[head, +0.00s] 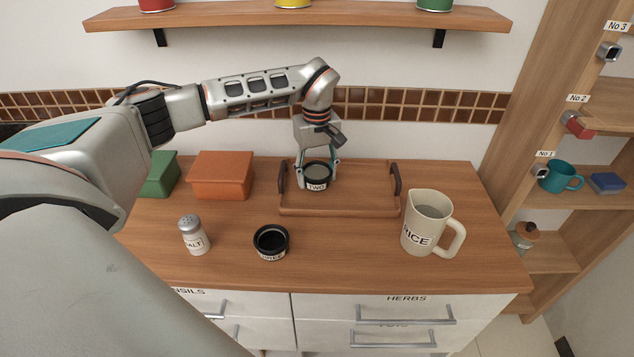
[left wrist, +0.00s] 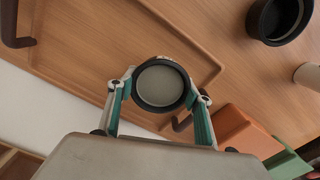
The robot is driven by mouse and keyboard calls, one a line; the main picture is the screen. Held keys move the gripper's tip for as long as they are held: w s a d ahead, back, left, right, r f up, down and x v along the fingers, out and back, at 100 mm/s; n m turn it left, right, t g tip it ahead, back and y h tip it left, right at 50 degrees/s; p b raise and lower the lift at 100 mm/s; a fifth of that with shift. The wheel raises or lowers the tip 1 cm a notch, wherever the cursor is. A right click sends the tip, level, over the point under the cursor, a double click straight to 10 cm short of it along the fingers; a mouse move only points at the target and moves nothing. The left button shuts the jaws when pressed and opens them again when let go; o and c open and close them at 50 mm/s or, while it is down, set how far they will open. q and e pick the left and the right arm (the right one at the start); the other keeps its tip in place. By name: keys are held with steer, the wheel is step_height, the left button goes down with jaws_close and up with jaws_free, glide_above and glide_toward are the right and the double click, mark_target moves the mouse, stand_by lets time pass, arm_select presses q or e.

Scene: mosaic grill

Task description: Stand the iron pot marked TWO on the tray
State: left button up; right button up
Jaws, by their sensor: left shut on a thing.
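The iron pot marked TWO (head: 317,176) is a small black round pot with a white label and a grey inside. It is upright over the left part of the wooden tray (head: 340,212), which has two dark handles. My left gripper (head: 318,180) is shut on this pot from above, one finger on each side. In the left wrist view the pot (left wrist: 161,84) sits between the fingertips, over the tray (left wrist: 110,45). I cannot tell whether its base touches the tray. My right gripper is not in view.
A second black pot (head: 271,242), its label hard to read, stands in front of the tray. A salt shaker (head: 193,236) is to its left. A RICE jug (head: 427,224) stands right of the tray. Orange (head: 221,176) and green (head: 160,175) boxes stand at the back left.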

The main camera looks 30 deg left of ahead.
arm_select(q)
step_height(320, 180, down, 3)
steer(key=shift+f+p, duration=0.15)
steer(key=shift+p, duration=0.15)
steer(key=shift+w+f, duration=0.2)
steer(key=o, duration=1.3)
steer(key=shift+f, duration=0.15)
step_height(320, 180, up, 7)
steer(key=shift+f, duration=0.1)
steer(key=shift+r+b, duration=0.3)
steer(key=shift+r, duration=0.2)
